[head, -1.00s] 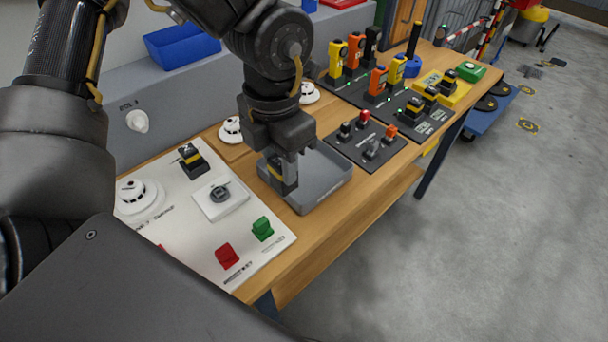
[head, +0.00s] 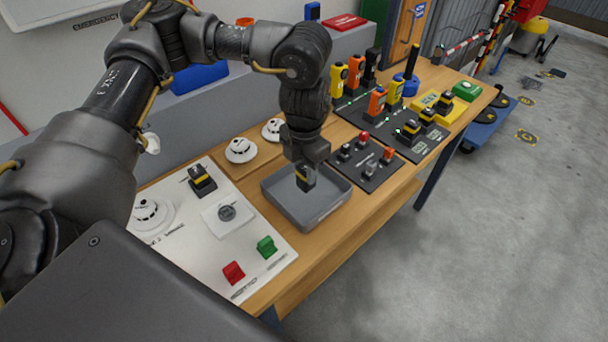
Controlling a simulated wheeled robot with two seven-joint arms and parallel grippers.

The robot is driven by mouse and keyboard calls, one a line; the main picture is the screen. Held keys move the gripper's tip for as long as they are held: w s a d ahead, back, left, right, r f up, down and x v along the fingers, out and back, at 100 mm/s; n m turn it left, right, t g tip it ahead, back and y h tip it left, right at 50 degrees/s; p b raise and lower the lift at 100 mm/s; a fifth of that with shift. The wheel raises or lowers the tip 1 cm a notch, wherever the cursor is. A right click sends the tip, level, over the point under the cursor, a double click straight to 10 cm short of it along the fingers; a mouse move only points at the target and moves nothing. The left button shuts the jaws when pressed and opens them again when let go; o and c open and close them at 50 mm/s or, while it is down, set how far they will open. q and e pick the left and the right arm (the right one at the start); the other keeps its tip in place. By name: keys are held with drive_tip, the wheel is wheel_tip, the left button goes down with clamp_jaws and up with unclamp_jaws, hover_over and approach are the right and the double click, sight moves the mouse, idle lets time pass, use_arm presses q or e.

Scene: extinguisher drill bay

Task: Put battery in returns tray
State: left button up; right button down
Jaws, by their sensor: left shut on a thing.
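My left gripper (head: 305,168) points down over the grey returns tray (head: 329,209). It is shut on a black battery with a yellow band (head: 306,181), held over the tray's back part. I cannot tell whether the battery touches the tray floor. The tray looks otherwise empty and stands on the wooden bench. A similar black and yellow battery (head: 202,182) stands on the white board at the left. My right gripper is out of view.
The white board (head: 190,235) left of the tray carries a red block (head: 233,272) and a green block (head: 266,247). Round white detectors (head: 240,150) stand behind. A dark panel with small parts (head: 365,160) lies right of the tray. Chargers with several upright devices stand farther right.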

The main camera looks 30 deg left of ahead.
sight(305, 178)
use_arm(q)
drive_tip(key=f, duration=0.2)
drive_tip(key=f+p, duration=0.1)
drive_tip(key=shift+w+f, duration=0.1)
drive_tip(key=shift+w, duration=0.15)
drive_tip(key=shift+f, duration=0.2)
drive_tip(key=shift+f, duration=0.15)
drive_tip(key=o, duration=1.2)
drive_tip(key=shift+c, duration=0.2)
